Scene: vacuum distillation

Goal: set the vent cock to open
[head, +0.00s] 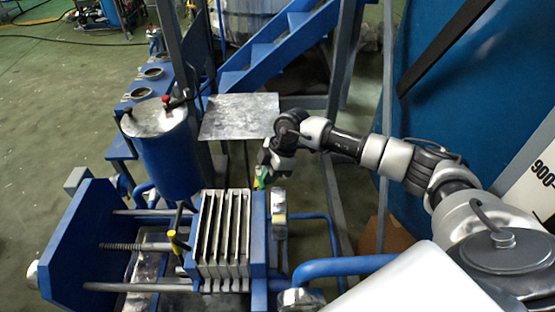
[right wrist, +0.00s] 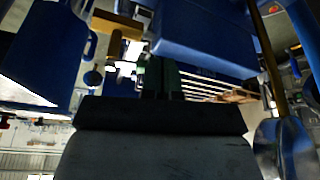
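A blue upright vessel (head: 168,150) with a grey metal lid stands left of centre in the head view. My right gripper (head: 262,177) is right of the vessel, near the plate press, apart from the lid fittings. In the right wrist view its green fingers (right wrist: 162,76) sit close together with nothing visible between them. My left gripper is not in view.
A plate press (head: 226,238) with a yellow-marked handle (head: 177,238) stands in front of the vessel. A flat metal shelf (head: 240,116) is behind the gripper. Blue stairs (head: 268,55), posts and a blue pipe (head: 345,266) limit room; open floor lies at left.

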